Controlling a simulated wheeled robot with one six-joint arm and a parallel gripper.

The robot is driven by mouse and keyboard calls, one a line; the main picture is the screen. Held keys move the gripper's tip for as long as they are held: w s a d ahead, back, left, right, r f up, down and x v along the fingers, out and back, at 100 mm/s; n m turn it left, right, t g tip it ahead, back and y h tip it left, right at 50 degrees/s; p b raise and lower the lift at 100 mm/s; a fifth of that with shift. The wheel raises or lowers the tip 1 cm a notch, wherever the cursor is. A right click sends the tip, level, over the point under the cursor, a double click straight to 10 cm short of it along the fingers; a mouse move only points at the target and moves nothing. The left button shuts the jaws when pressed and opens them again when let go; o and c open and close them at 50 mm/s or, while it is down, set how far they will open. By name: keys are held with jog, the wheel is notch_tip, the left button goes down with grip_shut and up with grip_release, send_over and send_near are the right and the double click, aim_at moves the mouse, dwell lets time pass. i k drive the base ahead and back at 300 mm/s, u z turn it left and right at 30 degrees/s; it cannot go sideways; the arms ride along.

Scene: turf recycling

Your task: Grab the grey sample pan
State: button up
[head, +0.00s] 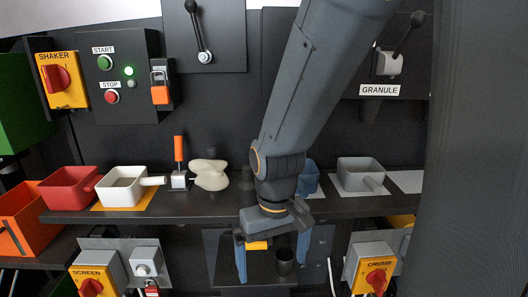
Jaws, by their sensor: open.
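The grey sample pan (358,168) stands upright on a white mat on the shelf, right of my arm. Its short handle (374,184) points toward the front right. My gripper (271,277) points down in front of the shelf, left of the pan and lower in the picture. Its two blue fingers are spread apart, with nothing visibly held between them. It is apart from the pan.
A blue container (309,180) is partly hidden behind my arm. White (122,192) and red (70,190) pans and a pale lumpy object (210,175) stand on the shelf (215,205) to the left. A dark panel (475,150) fills the right side.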

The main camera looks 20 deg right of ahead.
aim_at(365, 181)
jog(key=u, duration=2.35)
jog(key=k, duration=1.85)
jog(key=z, duration=2.3)
